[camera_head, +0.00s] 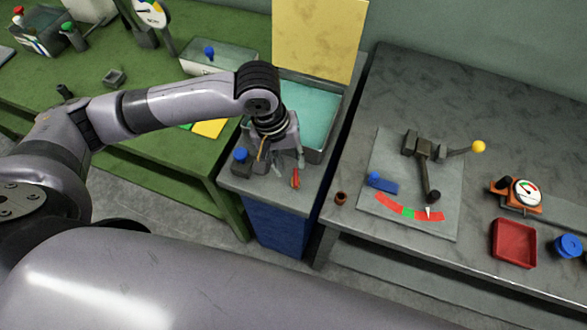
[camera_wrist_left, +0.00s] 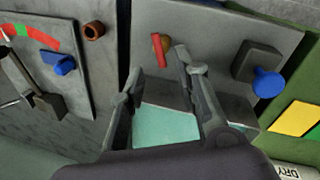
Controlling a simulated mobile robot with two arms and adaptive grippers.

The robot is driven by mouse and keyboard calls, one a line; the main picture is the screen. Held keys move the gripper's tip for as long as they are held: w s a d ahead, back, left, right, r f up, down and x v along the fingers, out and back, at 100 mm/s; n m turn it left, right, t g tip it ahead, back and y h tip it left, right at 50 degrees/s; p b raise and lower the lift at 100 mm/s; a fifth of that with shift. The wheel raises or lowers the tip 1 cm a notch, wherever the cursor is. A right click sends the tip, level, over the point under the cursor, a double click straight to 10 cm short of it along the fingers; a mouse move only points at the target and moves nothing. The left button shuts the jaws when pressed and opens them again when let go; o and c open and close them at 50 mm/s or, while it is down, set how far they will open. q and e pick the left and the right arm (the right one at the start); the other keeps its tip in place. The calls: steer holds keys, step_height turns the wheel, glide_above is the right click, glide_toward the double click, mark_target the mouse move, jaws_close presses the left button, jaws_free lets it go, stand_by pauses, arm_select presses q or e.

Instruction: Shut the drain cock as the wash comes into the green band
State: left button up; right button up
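The teal wash (camera_head: 312,108) lies in a grey tank beyond my left gripper; part of it also shows in the wrist view (camera_wrist_left: 165,126). A small red handle (camera_head: 295,179), perhaps the drain cock, stands on the grey top at the tank's near side. In the wrist view the red handle (camera_wrist_left: 159,50) is just beyond the fingertips. My left gripper (camera_head: 287,166) is open, its fingers apart and nothing seen between them. A red-green-red arc (camera_head: 408,211) lies on the right bench plate; its pale pointer is over the red right of the green. My right gripper is not in view.
A blue-knobbed grey block (camera_head: 240,157) stands left of the red handle. A yellow panel (camera_head: 318,38) rises behind the tank. A yellow-balled lever (camera_head: 478,146), red tray (camera_head: 514,242) and dial gauge (camera_head: 528,192) are on the right bench.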

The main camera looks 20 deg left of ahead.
mark_target(295, 176)
arm_select(q)
steer(key=shift+w+d+f, duration=0.1)
steer(key=shift+d+f, duration=0.05)
steer(key=shift+f, duration=0.7)
steer(key=shift+w+d+f, duration=0.1)
steer(key=shift+d+f, duration=0.1)
steer(key=shift+f, duration=0.7)
steer(key=shift+d+f, duration=0.15)
steer(key=shift+f, duration=0.7)
steer(key=shift+c, duration=0.5)
jaws_close()
